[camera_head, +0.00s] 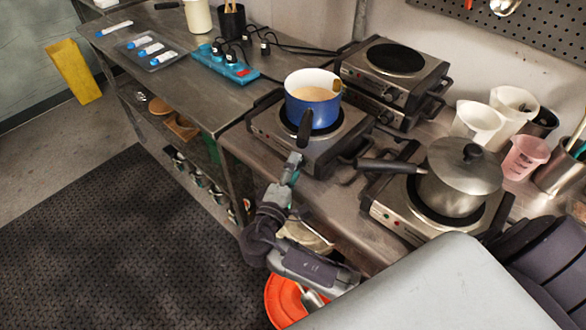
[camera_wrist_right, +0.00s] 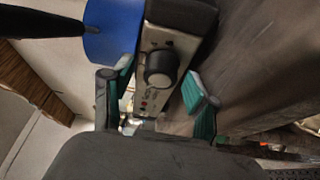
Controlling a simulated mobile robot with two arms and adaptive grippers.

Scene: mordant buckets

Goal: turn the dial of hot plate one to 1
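A hot plate (camera_head: 258,122) carries a blue pot (camera_head: 308,112) of pale liquid on the left bench. Its number is not readable. In the right wrist view, a black dial (camera_wrist_right: 160,68) sits on the hot plate's steel front panel (camera_wrist_right: 157,42), below the blue pot (camera_wrist_right: 110,30). My right gripper (camera_head: 293,165) is just in front of this hot plate. In the wrist view its teal-padded fingers (camera_wrist_right: 160,88) are apart, with the dial between them and a little beyond their tips; I see no contact. The dial's setting is not readable. My left gripper is not in view.
The pot's handle (camera_head: 305,130) juts out above my right gripper. A second hot plate (camera_head: 390,215) with a lidded pan (camera_head: 455,190) stands to the right. Stacked hot plates (camera_head: 395,70) stand behind. An orange bucket (camera_head: 283,300) is below the bench edge.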

